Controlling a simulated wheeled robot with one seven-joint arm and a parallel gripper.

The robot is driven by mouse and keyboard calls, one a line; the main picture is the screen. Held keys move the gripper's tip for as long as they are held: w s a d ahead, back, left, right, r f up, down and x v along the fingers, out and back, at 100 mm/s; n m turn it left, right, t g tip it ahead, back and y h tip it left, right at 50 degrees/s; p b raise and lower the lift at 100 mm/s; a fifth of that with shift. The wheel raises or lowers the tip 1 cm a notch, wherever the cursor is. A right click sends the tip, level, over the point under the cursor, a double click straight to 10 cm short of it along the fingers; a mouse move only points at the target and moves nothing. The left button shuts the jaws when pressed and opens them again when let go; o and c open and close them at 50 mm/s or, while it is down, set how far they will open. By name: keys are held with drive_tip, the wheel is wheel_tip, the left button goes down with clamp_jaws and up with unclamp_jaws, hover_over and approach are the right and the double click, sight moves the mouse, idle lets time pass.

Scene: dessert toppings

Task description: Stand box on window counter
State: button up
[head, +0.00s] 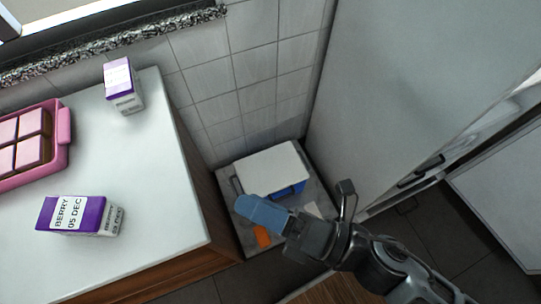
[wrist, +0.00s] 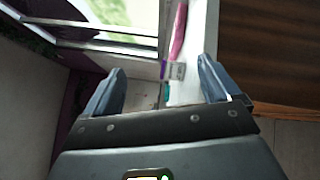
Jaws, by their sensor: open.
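A purple and white box (head: 70,214) marked "BERRY 05 DEC" rests on the near part of the white counter (head: 150,180). A second purple and white box (head: 120,80) is on the same counter, close to the tiled wall. My gripper (head: 302,205) is to the right of the counter, apart from both boxes. In the wrist view my gripper (wrist: 160,85) has its two blue fingers wide apart with nothing held. A small purple and white box (wrist: 173,70) shows far off between them.
A speckled stone ledge (head: 110,40) runs under the window, which shows in the wrist view (wrist: 125,12). A pink tray (head: 62,125) of brown and pink desserts is at the counter's left. A white-lidded container (head: 270,168) stands low by the wall. A large pale panel (head: 390,90) is at right.

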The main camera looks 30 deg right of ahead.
drive_tip(key=s+d+r+m+h, duration=0.2)
drive_tip(key=s+d+m+h, duration=0.3)
drive_tip(key=m, duration=0.9)
drive_tip(key=s+d+r+m+h, duration=0.3)
drive_tip(key=s+d+m+h, duration=0.3)
drive_tip(key=s+d+m, duration=0.4)
drive_tip(key=shift+s+d+r+m+h, duration=0.2)
drive_tip(key=shift+r+m+h, duration=0.1)
drive_tip(key=shift+m, duration=2.2)
drive_tip(key=shift+c, duration=0.3)
